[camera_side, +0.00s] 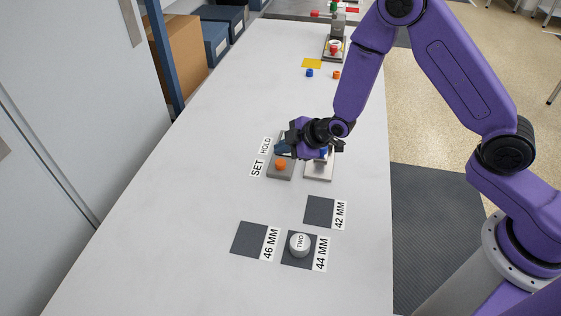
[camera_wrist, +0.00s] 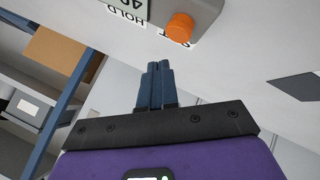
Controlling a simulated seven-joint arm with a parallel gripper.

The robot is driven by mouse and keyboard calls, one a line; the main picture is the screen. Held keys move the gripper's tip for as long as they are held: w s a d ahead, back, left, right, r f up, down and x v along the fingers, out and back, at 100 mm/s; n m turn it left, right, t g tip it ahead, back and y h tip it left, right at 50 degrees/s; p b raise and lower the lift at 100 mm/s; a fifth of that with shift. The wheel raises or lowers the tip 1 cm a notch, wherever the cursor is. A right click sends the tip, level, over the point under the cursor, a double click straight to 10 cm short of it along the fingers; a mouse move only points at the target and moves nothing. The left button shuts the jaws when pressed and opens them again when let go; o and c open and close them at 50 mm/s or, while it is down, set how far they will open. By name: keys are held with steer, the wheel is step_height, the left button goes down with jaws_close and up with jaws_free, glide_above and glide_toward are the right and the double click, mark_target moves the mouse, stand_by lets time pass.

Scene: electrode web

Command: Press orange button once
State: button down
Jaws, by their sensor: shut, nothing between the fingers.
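The orange button (camera_side: 281,165) is a round cap on the near end of a small grey box (camera_side: 280,175), beside the SET label (camera_side: 257,168). In the wrist view the orange button (camera_wrist: 180,27) stands up from the box, with part of a display and the HOLD label (camera_wrist: 126,12) at its left. My gripper (camera_side: 279,150) is over the far part of the box and hides much of it. Its blue fingers (camera_wrist: 157,66) are together and empty. In the wrist view the tips appear apart from the button; their height over the box is hard to tell.
A pale plate (camera_side: 318,173) stands right of the box, partly hidden by my gripper. Nearer are dark squares (camera_side: 320,211) with size labels, one bearing a white cylinder marked TWO (camera_side: 300,244). Small blue (camera_side: 310,73) and orange (camera_side: 337,75) pieces lie farther back. The table's left side is clear.

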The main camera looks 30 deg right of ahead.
mark_target(284, 167)
steer(key=shift+r, duration=1.7)
steer(key=s+d+r+m+g, duration=0.15)
steer(key=s+r, duration=0.25)
steer(key=s, duration=0.4)
steer(key=s+r+n+g, duration=0.1)
steer(key=s+r+g, duration=0.25)
steer(key=s, duration=0.45)
steer(key=s+d+r+g+h, duration=0.1)
steer(key=s+d+r+h, duration=0.1)
steer(key=s+d, duration=0.4)
steer(key=s+d+r+m+g+h, duration=0.1)
steer(key=s+d+r, duration=0.3)
steer(key=s, duration=0.9)
steer(key=shift+s+d+g+h, duration=0.4)
steer(key=shift+d+g, duration=0.1)
steer(key=shift+d, duration=0.5)
